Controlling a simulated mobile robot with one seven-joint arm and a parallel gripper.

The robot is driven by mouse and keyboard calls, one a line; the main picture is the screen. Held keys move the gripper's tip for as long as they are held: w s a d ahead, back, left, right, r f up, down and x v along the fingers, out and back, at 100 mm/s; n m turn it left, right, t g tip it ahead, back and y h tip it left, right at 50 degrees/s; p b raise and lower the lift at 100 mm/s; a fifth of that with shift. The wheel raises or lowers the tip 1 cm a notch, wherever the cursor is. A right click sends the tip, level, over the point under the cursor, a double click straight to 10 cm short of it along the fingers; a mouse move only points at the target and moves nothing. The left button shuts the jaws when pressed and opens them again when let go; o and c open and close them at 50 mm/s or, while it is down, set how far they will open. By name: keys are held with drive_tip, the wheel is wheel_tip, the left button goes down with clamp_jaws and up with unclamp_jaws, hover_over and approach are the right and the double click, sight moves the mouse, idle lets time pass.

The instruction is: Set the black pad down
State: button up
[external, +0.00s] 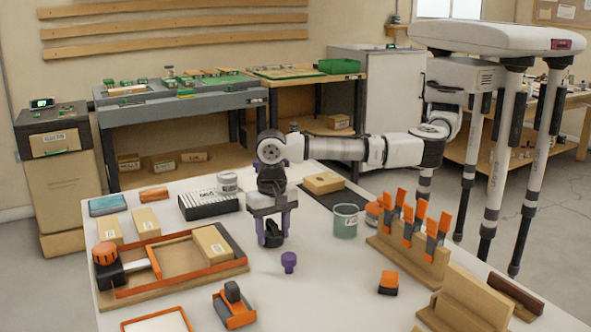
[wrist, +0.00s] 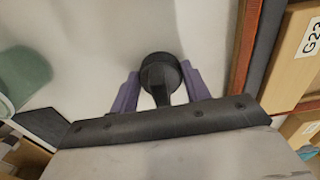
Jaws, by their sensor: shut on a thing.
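My gripper (external: 272,232) points straight down over the white table, with two purple fingers shut on a black pad (external: 273,240). In the wrist view the pad (wrist: 160,70) is a dark round piece with a narrower part between the fingertips (wrist: 161,92). It sits at or just above the tabletop; I cannot tell whether it touches. Its underside is hidden.
The orange-edged wooden tray (external: 140,290) lies left of my gripper, holding a cardboard box (external: 212,243). A green cup (external: 345,221) and a wooden rack (external: 410,258) are right. Bare tabletop lies between.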

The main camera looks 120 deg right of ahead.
sight(273, 223)
drive_tip(key=shift+f, duration=0.1)
drive_tip(key=o, duration=0.9)
drive_tip(key=shift+o, duration=0.2)
wheel_tip(273, 223, up, 12)
drive_tip(key=shift+r, duration=0.15)
